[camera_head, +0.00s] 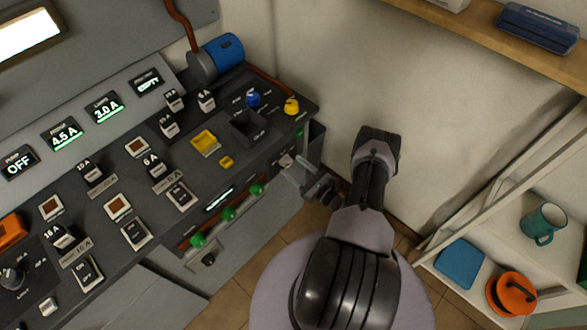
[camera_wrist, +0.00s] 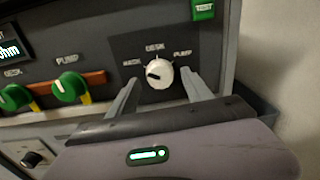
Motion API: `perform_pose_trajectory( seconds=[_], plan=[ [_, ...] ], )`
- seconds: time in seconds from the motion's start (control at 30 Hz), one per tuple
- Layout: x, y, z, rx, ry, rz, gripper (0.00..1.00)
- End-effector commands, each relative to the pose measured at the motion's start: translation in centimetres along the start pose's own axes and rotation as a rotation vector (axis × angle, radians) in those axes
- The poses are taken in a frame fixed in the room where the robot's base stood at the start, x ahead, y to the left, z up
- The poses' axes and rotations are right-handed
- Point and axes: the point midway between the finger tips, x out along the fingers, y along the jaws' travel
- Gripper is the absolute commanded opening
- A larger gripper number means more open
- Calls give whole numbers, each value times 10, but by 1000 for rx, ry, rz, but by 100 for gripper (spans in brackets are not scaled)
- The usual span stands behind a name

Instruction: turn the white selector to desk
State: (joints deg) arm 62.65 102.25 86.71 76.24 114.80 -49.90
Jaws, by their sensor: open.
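The white selector (camera_wrist: 159,73) is a round knob on a dark panel in the wrist view. Its dark pointer mark faces left, toward a left-hand label that I cannot read surely. The DESK label sits above the knob and PUMP at its upper right. My gripper (camera_wrist: 160,80) is open, with one finger on each side of the knob; I cannot tell whether either finger touches it. In the head view my gripper (camera_head: 312,180) is at the right end of the console's front face, and the selector (camera_head: 286,160) shows small beside it.
Green knobs, one labelled PUMP (camera_wrist: 69,87), are left of the selector. A green TEST button (camera_wrist: 204,9) is above right. A black knob (camera_wrist: 33,158) is lower left. A shelf with a teal mug (camera_head: 543,223) stands right in the head view.

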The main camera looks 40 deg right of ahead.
Motion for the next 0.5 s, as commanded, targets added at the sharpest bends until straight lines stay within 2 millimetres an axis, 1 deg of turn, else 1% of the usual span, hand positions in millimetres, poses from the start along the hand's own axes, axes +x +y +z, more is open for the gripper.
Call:
perform_pose_trajectory(
  seconds=[0.1, 0.33, 0.37, 0.5],
  plan=[
    [6, 0, 0, -1, -1, 1, 58],
    [7, 0, 1, 0, -1, 0, 58],
    [7, 0, 1, 0, -1, 0, 54],
    [7, 0, 1, 0, 0, 0, 27]
  ],
)
